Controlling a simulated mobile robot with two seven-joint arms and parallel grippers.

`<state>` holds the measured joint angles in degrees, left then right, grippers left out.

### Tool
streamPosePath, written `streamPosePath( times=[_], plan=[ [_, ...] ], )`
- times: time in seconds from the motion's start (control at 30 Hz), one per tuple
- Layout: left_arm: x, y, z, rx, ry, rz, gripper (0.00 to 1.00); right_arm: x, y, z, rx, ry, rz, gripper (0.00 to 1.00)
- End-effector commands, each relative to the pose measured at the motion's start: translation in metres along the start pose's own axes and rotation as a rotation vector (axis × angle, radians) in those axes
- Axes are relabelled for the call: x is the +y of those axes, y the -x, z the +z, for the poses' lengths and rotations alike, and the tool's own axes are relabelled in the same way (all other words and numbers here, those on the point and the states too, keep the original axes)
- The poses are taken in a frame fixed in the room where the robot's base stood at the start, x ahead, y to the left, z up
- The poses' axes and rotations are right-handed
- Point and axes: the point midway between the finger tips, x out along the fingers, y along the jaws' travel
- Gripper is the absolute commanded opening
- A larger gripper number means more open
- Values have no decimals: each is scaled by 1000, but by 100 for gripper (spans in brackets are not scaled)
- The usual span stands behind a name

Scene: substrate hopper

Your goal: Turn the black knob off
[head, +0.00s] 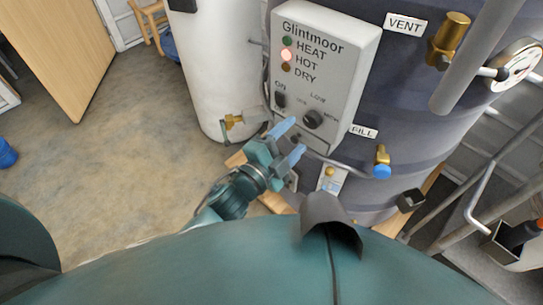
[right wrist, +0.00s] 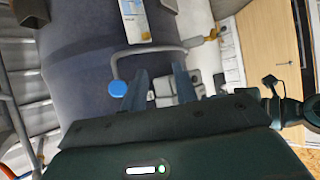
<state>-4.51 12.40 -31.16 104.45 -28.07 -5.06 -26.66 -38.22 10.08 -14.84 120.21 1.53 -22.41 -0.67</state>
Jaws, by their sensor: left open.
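The black knob (head: 313,119) is a round dial on the lower front of the grey Glintmoor control box (head: 345,75), below the LOW label. A small dark switch (head: 280,100) under ON is to its left. My left gripper (head: 290,141), with pale blue fingertips, is open just below the knob, pointing up toward the box's lower edge; it looks apart from the knob. My right gripper (right wrist: 160,78) shows only in the right wrist view. Its two fingers are apart with nothing between them. The HOT lamp (head: 287,55) glows reddish; the lamps by HEAT and DRY look dark.
The box is on a dark blue tank (head: 400,105). A blue-handled tap (head: 382,167) is right of my left gripper and also shows in the right wrist view (right wrist: 117,89). A brass vent fitting (head: 449,38) and gauge are upper right. A white cylinder (head: 215,75) stands left; floor beyond is open.

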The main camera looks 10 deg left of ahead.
Motion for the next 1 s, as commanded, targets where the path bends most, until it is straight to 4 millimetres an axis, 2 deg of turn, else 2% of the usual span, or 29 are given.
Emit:
streamPosePath(
  times=[0.03,0.2,0.4,0.6,1.0],
  plan=[
    [2,14,1,-1,0,3,59,0,-1,1,1,2,-1,29],
    [2,50,1,-2,0,3,59,-1,-2,2,6,7,-7,29],
    [1,77,0,0,0,0,59,-3,-2,1,14,12,-14,29],
    [0,84,0,1,0,-1,59,-4,0,-3,24,11,-16,29],
    [0,83,0,1,0,-1,59,-4,-1,-2,20,8,-14,29]
  ],
)
